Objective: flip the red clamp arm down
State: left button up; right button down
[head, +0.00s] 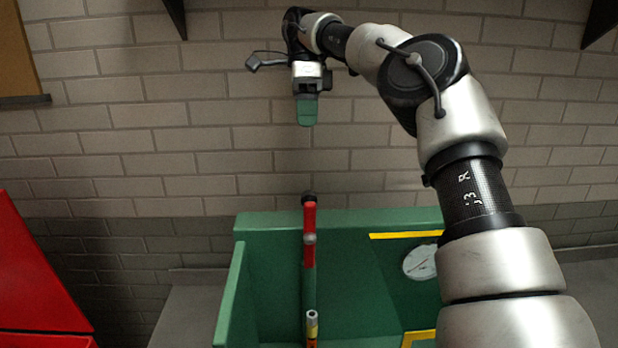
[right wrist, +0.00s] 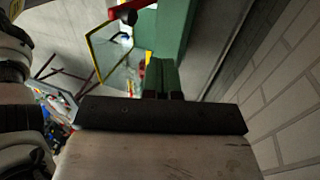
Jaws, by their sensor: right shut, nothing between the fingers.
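The red clamp arm (head: 309,256) stands upright at the green harvester chassis (head: 262,226), with a black knob at its top and a grey collar partway down. It also shows in the right wrist view (right wrist: 126,8), cut by the top edge. My right gripper (head: 307,122) hangs fingers down above the clamp arm's top in the head view, apart from it. Its green fingers are closed together and empty; they also show in the right wrist view (right wrist: 161,62). My left gripper is out of view.
A small post with red and yellow bands (head: 312,326) stands lower in the chassis. Yellow strips (head: 405,235) and a round white gauge (head: 420,262) are on the chassis's right part. A brick wall (head: 150,140) rises behind. A red object (head: 35,275) is at the left.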

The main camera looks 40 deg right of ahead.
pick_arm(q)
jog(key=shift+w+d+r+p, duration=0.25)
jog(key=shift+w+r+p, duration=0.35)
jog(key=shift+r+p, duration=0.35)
pick_arm(e)
jog(key=s+a+f, duration=0.4)
jog(key=s+f, duration=0.1)
jog(key=f, duration=0.5)
jog(key=shift+a, duration=0.15)
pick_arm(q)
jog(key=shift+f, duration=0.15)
pick_arm(e)
jog(key=shift+f, duration=0.1)
